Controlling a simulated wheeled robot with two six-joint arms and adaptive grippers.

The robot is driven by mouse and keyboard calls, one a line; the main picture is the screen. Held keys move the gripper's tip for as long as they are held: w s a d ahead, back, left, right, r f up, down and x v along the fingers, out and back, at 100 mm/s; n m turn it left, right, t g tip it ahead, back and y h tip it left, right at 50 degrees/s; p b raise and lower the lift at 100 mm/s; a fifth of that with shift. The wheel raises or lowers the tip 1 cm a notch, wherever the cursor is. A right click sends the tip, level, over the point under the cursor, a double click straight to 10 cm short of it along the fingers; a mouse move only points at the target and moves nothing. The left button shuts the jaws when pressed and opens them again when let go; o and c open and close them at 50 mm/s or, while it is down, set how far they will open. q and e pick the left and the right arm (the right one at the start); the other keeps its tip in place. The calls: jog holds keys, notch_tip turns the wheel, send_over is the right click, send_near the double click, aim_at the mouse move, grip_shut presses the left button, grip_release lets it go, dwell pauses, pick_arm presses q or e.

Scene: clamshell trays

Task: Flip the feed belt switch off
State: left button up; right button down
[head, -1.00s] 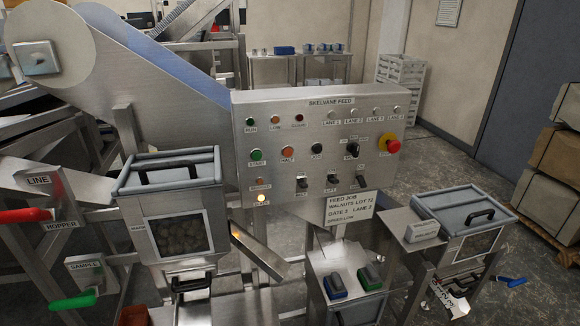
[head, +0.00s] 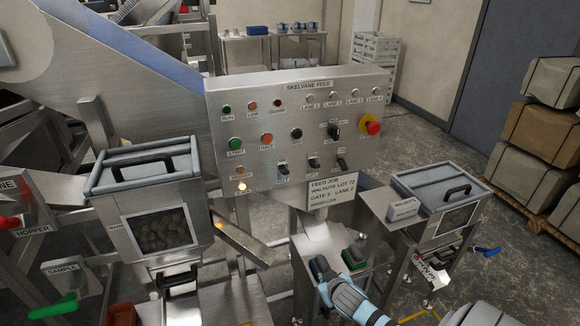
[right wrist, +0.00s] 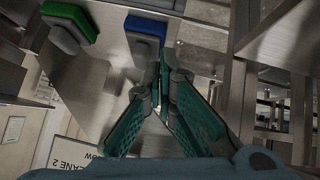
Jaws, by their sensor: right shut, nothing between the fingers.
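The feed panel (head: 225,110), labelled SKELVANE FEED, stands upright in the middle of the head view. The feed belt switch (head: 283,167) is a small dark lever in its bottom row, left of the LIFT switch (head: 313,162). Whether its lever is up or down is too small to tell. My right gripper (head: 326,272) is shut and empty, low in front of the panel, below and to the right of the belt switch. In the right wrist view its teal fingers (right wrist: 160,75) come together with nothing between them. My left gripper is not in view.
A job card (head: 332,196) hangs below the panel. A lidded hopper (head: 105,180) stands left, a lidded bin (head: 440,180) right.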

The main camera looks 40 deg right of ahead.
jog(key=w+r+m+t+h, duration=0.15)
jog(key=w+r, duration=0.25)
jog(key=r, duration=0.6)
jog(key=w+r+n+t+y, duration=0.15)
jog(key=w+r, duration=0.25)
jog(key=r, duration=0.7)
jog(key=m+t+h, duration=0.1)
jog(key=m+t, duration=0.1)
jog(key=t, duration=0.3)
send_near(284, 144)
jog(key=v, duration=0.3)
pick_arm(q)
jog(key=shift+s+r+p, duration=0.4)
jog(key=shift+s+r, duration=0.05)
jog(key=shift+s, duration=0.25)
pick_arm(e)
jog(key=shift+r, duration=0.2)
jog(key=x, duration=1)
jog(key=shift+w+f+p, duration=0.15)
jog(key=shift+p, duration=0.15)
jog(key=f, duration=0.1)
jog(key=s+f, duration=0.1)
jog(key=f, duration=0.1)
jog(key=shift+s+a, duration=0.2)
jog(key=shift+s+a+f, duration=0.1)
jog(key=shift+s+f, duration=0.2)
jog(key=shift+s, duration=0.05)
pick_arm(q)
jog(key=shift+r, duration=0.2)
